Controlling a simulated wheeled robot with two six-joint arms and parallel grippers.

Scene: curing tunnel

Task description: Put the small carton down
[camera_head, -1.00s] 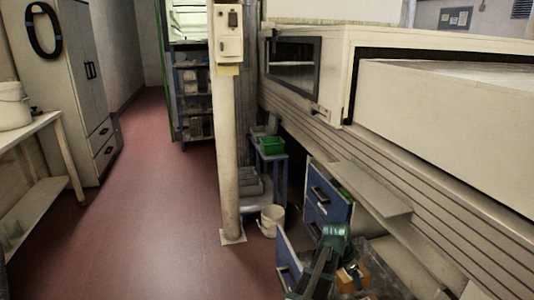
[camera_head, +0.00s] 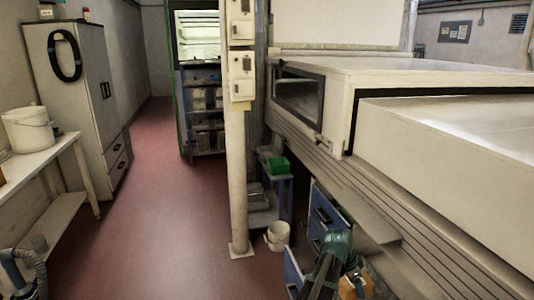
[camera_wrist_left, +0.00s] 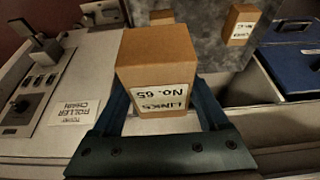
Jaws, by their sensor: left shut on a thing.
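The small carton is a brown box (camera_wrist_left: 155,68) with a white label reading "LINKS No. 65", upside down in the left wrist view. My left gripper (camera_wrist_left: 162,98) is shut on it, with a dark finger along each side. In the head view, the carton (camera_head: 350,285) shows orange-brown at the bottom, partly hidden by the teal and black gripper (camera_head: 338,272). Another carton (camera_wrist_left: 242,25) with a white label is on a mottled grey surface (camera_wrist_left: 205,45) beyond. Part of a further brown carton (camera_wrist_left: 161,17) shows behind the held one. My right gripper is not in view.
A printed "ROLLER CHAIN" label (camera_wrist_left: 74,113) and a control panel (camera_wrist_left: 35,85) are left of the carton in the wrist view. A blue box (camera_wrist_left: 290,70) is at right. A blue drawer cabinet (camera_head: 325,215) and white bucket (camera_head: 277,236) stand near the post (camera_head: 238,180).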

